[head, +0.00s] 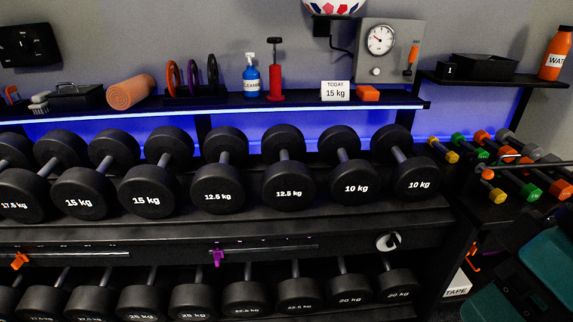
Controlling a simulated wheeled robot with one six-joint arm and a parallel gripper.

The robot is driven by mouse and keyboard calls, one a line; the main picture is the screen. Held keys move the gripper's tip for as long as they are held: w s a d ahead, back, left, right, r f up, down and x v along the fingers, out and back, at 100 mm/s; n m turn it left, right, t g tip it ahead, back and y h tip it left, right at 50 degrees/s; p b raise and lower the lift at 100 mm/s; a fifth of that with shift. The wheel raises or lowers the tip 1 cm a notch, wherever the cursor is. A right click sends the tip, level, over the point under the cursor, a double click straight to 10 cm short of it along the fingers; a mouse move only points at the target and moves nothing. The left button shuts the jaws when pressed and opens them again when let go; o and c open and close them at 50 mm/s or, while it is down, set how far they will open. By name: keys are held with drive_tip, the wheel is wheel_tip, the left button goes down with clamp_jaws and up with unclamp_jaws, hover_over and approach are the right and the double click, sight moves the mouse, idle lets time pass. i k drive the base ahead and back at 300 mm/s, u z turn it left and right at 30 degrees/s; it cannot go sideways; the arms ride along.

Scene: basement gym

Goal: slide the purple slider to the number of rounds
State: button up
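The purple slider (218,257) hangs at the left end of a dark horizontal rail (270,248) on the front band between the two dumbbell rows. Any marks along this rail are too small to read. No number of rounds can be made out.
An orange slider (20,260) sits on a separate rail at left. A round white knob (388,242) is right of the purple slider's rail. Dumbbells fill the rows above and below. Teal pads (545,265) occupy the lower right. A gauge box (388,50) hangs above.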

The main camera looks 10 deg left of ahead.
sight(217, 253)
drive_tip(key=u, duration=1.25)
drive_tip(key=k, duration=0.5)
drive_tip(key=u, duration=1.95)
drive_tip(key=i, duration=1.1)
drive_tip(key=z, duration=2.05)
